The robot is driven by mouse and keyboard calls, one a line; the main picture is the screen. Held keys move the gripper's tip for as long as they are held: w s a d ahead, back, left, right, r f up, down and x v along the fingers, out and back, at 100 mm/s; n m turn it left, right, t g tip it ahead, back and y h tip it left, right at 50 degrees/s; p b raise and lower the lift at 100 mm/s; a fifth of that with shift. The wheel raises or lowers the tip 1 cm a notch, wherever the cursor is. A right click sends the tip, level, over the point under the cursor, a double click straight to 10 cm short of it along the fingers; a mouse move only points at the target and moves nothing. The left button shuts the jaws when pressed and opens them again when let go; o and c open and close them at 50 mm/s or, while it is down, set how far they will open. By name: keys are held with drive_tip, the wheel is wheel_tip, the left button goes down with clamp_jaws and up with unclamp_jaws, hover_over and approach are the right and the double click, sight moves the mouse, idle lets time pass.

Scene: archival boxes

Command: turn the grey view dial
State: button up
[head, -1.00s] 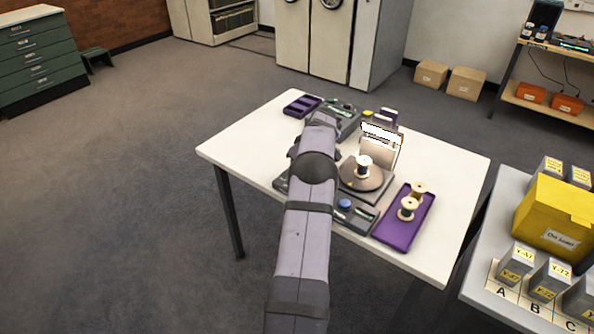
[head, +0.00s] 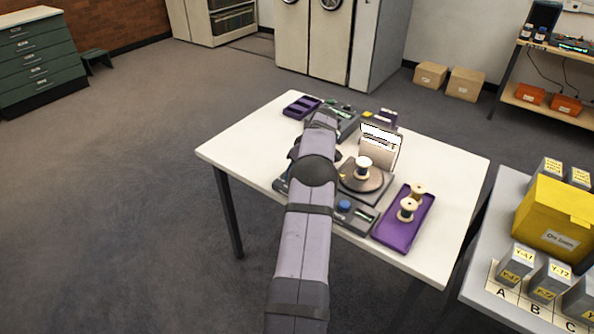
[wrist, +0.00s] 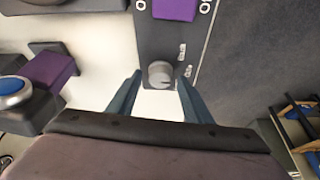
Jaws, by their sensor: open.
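The grey view dial (wrist: 161,74) shows in the wrist view on a dark panel (wrist: 158,45), below a purple block. My gripper (wrist: 158,92) is open, with one finger to each side of the dial and slightly nearer the camera. I cannot tell whether either finger touches the dial. In the head view my arm (head: 308,220) reaches over the white table and hides the dial and my fingertips.
A purple tray (head: 385,238) with two spools lies at the table's right. Another spool (head: 363,162) stands on a round brown plate beside my arm. A blue button (wrist: 14,88) and a purple block (wrist: 50,70) are left of my gripper.

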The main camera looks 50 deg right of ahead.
drive_tip(key=b+v, duration=0.1)
drive_tip(key=v, duration=0.6)
drive_tip(key=shift+b, duration=0.35)
drive_tip(key=shift+s+r, duration=0.1)
drive_tip(key=w+a+r+g+y+p, duration=0.1)
drive_tip(key=w+a+r, duration=0.15)
drive_tip(key=a, duration=1.25)
drive_tip(key=w+a+r+g+p, duration=0.15)
drive_tip(key=w+a, duration=0.25)
drive_tip(key=a, duration=1)
drive_tip(key=s+a+p, duration=0.2)
drive_tip(key=s+a, duration=0.3)
drive_tip(key=a, duration=0.8)
drive_tip(key=s+a+f+n+g+p, duration=0.1)
drive_tip(key=s+a+f+g, duration=0.1)
drive_tip(key=s+a, duration=0.8)
drive_tip(key=s, duration=0.4)
drive_tip(key=shift+f, duration=0.4)
